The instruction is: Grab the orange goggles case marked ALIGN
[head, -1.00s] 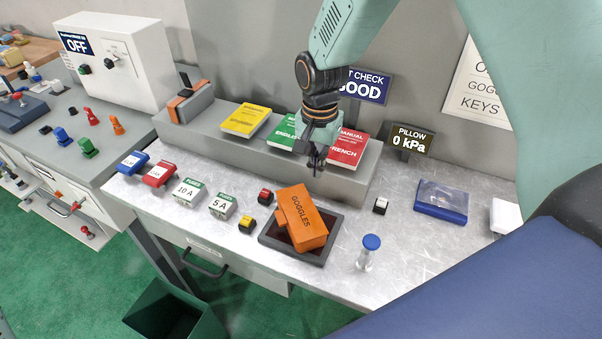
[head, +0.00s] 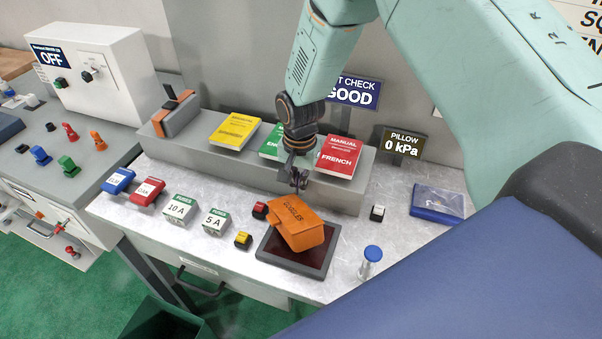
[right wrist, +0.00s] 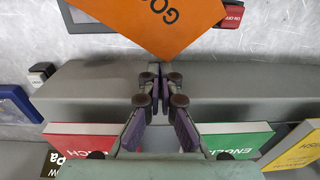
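The orange goggles case (head: 302,228) rests askew over the back part of a dark shallow tray (head: 262,255) on the bench. Its top reads GOGGLES; I see no ALIGN marking. My right gripper (head: 297,184) is above and behind the case, in front of the manuals' ledge, apart from the case. In the right wrist view its fingers (right wrist: 160,84) are together with nothing between them, and the case (right wrist: 165,22) shows beyond the tips. My left gripper is not in view.
A grey ledge (head: 190,148) carries yellow, green and red manuals. Red (head: 260,210) and yellow (head: 243,241) switches stand left of the tray. A blue-capped vial (head: 371,262) and a blue case (head: 437,203) are to the right. Bare metal bench lies between them.

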